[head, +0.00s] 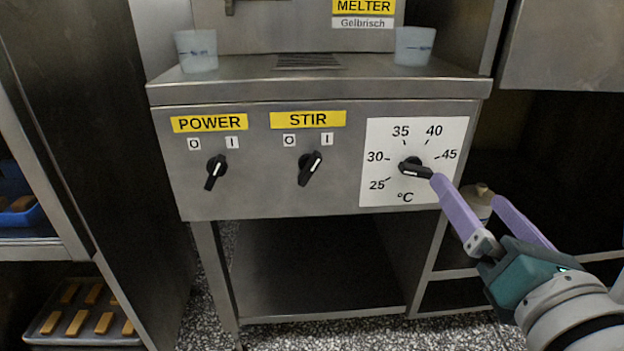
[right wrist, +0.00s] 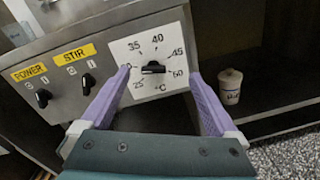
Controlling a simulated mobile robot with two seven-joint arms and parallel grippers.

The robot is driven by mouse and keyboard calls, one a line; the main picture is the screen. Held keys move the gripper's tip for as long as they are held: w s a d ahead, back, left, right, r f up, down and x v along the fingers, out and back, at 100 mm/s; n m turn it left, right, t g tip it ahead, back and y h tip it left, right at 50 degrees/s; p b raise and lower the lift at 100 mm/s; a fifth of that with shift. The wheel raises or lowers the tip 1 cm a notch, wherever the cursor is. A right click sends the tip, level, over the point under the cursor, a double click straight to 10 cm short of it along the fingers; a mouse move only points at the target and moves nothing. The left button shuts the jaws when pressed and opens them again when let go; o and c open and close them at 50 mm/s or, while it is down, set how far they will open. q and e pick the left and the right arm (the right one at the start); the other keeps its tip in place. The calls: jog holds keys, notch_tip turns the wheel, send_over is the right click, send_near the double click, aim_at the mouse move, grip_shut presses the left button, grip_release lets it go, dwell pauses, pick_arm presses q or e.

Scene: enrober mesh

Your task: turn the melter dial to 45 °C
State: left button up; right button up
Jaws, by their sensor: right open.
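The melter dial (head: 411,166) is a black knob on a white scale plate (head: 380,192) at the right of the steel front panel. Its white mark points right and slightly down, below 45, towards 50. The 50 is hidden in the head view but shows in the right wrist view, where the dial (right wrist: 153,69) lies between my fingers. My right gripper (head: 466,187) is open and empty, its purple fingers spread; one fingertip overlaps the plate's right edge. I cannot tell whether it touches. My left gripper is not in view.
POWER (head: 215,171) and STIR (head: 310,168) knobs sit left on the same panel. Two cups (head: 196,51) (head: 414,46) stand on the ledge above. A lidded jar (right wrist: 230,86) stands on the dark shelf at right. A tray of bars (head: 62,336) is lower left.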

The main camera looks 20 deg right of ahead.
aim_at(418, 175)
jog(key=shift+n+y, duration=0.5)
jog(key=shift+n, duration=0.4)
jog(key=w+f+b, duration=0.1)
jog(key=w, duration=0.2)
jog(key=w+f+b, duration=0.1)
jog(key=w, duration=0.3)
jog(key=w+d+f+b, duration=0.1)
jog(key=w, duration=0.3)
jog(key=shift+f, duration=0.2)
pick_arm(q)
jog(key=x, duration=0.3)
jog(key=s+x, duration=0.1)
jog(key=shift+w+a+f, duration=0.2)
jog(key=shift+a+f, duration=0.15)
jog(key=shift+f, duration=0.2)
pick_arm(e)
jog(key=c, duration=1.4)
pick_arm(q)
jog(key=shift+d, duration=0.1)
